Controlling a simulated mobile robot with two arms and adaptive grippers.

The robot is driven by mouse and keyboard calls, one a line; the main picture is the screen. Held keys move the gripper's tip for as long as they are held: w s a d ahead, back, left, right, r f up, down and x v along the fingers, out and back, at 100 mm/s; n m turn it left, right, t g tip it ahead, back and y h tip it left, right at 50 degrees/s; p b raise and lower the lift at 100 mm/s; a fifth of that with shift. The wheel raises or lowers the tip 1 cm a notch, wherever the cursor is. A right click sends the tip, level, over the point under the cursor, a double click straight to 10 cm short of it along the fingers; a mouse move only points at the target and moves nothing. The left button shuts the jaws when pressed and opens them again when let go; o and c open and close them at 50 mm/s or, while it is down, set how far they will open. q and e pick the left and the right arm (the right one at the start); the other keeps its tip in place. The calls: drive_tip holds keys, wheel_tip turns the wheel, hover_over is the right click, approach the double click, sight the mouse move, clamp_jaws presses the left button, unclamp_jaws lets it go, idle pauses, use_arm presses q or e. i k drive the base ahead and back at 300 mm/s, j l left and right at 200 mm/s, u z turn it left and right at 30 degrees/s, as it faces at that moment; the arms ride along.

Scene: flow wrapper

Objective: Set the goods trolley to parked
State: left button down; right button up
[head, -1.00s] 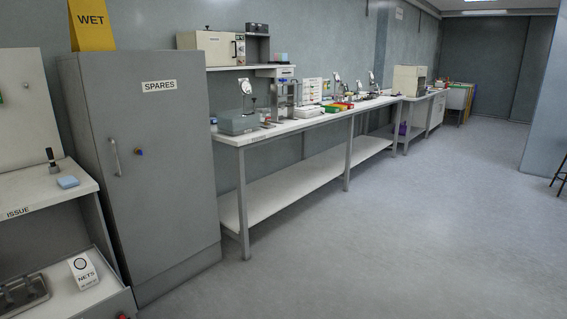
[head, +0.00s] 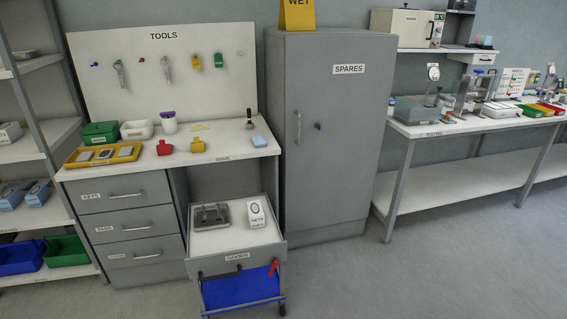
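The goods trolley (head: 205,262) stands in the head view at lower middle, with a GOODS label on its front. It sits in front of the gap between the drawer unit and the grey cabinet; whether its rear reaches under the bench I cannot tell. Its top tray carries a grey metal part (head: 210,215) and a white NETS box (head: 256,213). A red lever (head: 273,267) is on its front right, a dark handle (head: 220,273) is on its front, and a blue panel or bin (head: 240,289) is below. Neither of my grippers shows.
The ISSUE bench (head: 222,153) with a TOOLS board (head: 165,75) and drawers (head: 127,224) is left of and behind the trolley. The SPARES cabinet (head: 340,140) is to its right. A shelf rack (head: 28,150) stands far left. The floor (head: 430,275) at right is clear.

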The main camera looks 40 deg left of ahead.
sight(232, 265)
drive_tip(key=u, duration=1.55)
